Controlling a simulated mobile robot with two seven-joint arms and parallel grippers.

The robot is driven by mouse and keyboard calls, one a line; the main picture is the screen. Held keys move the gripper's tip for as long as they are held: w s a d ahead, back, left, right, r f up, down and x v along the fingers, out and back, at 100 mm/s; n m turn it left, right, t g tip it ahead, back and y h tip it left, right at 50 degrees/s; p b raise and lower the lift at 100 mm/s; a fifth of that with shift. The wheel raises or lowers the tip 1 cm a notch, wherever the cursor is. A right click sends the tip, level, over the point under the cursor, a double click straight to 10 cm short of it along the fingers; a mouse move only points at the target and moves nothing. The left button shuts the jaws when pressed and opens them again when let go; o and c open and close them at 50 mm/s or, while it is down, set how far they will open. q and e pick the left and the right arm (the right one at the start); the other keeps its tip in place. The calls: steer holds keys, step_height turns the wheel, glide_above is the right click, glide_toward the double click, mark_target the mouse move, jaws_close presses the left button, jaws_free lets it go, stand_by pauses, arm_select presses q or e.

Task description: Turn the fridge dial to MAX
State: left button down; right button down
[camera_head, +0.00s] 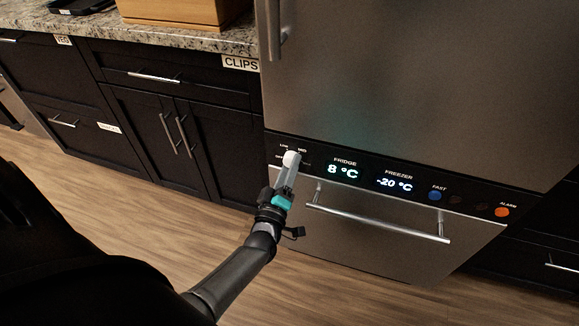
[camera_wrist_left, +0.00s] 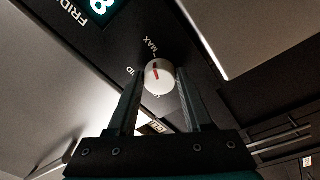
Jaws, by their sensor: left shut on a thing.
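The fridge dial (camera_head: 291,158) is a white round knob at the left end of the black control panel. In the left wrist view the dial (camera_wrist_left: 159,82) shows a red mark that points upward, roughly towards the MAX label (camera_wrist_left: 150,45); I cannot tell whether it lines up exactly. My left gripper (camera_head: 288,174) is at the panel, and in the left wrist view its fingers (camera_wrist_left: 160,74) stand on both sides of the dial, shut on it. The fridge display (camera_head: 342,171) reads 8 °C. My right gripper is not in view.
The freezer display (camera_head: 394,184) reads -20 °C. A blue button (camera_head: 434,196) and an orange alarm button (camera_head: 502,212) lie further right. A drawer handle (camera_head: 378,219) sticks out below the panel. Dark cabinets (camera_head: 165,125) stand to the left; the wooden floor is clear.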

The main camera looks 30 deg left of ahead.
arm_select(q)
steer(key=shift+c, duration=1.6)
jaws_free()
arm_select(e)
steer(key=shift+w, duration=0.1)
arm_select(q)
steer(key=p+v, duration=0.3)
steer(key=v, duration=1.2)
steer(key=shift+s, duration=0.15)
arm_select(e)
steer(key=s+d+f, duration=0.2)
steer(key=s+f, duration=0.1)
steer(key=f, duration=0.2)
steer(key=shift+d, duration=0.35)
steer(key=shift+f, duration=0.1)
